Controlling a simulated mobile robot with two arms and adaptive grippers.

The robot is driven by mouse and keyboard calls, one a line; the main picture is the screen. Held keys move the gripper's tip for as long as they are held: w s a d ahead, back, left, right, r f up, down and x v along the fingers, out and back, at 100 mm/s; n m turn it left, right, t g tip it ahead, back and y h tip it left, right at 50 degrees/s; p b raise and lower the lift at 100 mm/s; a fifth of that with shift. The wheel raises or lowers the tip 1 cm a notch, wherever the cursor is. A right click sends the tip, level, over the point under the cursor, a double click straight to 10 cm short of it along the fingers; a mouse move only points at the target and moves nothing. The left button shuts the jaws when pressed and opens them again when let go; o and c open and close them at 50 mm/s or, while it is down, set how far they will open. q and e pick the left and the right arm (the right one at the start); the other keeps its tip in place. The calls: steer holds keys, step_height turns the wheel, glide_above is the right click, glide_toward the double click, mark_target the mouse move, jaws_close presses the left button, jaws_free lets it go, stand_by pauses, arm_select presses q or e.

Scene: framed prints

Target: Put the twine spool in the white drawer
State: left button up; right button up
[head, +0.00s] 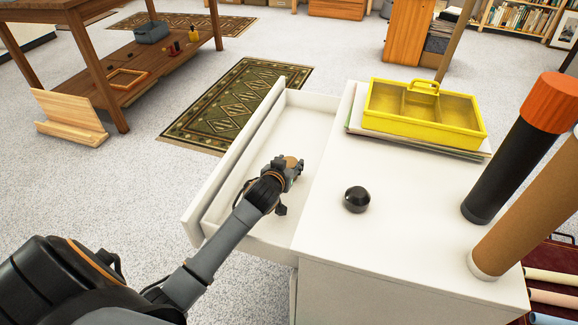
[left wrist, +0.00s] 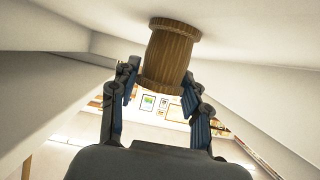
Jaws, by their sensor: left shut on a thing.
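The twine spool (head: 292,162) is small and brown, and in the head view it is partly hidden by the gripper. It also shows in the left wrist view (left wrist: 168,58), ribbed with wider ends, between the two fingers. My left gripper (head: 284,172) is shut on it. The white drawer (head: 309,120) is pulled out from the white cabinet, and its inside looks empty. The gripper and spool are within the drawer's opening, close to its cabinet side. The spool's far end is close to a white surface; I cannot tell whether it touches. My right gripper is out of view.
The white cabinet top (head: 390,215) bears a black knob-like object (head: 357,199), a yellow caddy (head: 424,108) on papers, and tall tubes (head: 518,150) at the right. A patterned rug (head: 238,103) and a wooden table (head: 120,60) lie beyond the drawer.

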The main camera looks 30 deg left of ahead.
mark_target(289, 162)
arm_select(q)
steer(key=shift+r, duration=0.1)
steer(key=o, duration=1.2)
steer(key=shift+c, duration=0.2)
steer(key=shift+s+r, duration=0.1)
steer(key=shift+s, duration=0.05)
steer(key=p+v, duration=0.2)
steer(key=v, duration=0.3)
steer(key=shift+s+d+r, duration=0.1)
steer(key=shift+s, duration=0.1)
steer(key=shift+s+d+r, duration=0.1)
steer(key=shift+s+r, duration=0.1)
steer(key=shift+s, duration=0.25)
steer(key=shift+s+d, duration=0.1)
steer(key=shift+s, duration=0.25)
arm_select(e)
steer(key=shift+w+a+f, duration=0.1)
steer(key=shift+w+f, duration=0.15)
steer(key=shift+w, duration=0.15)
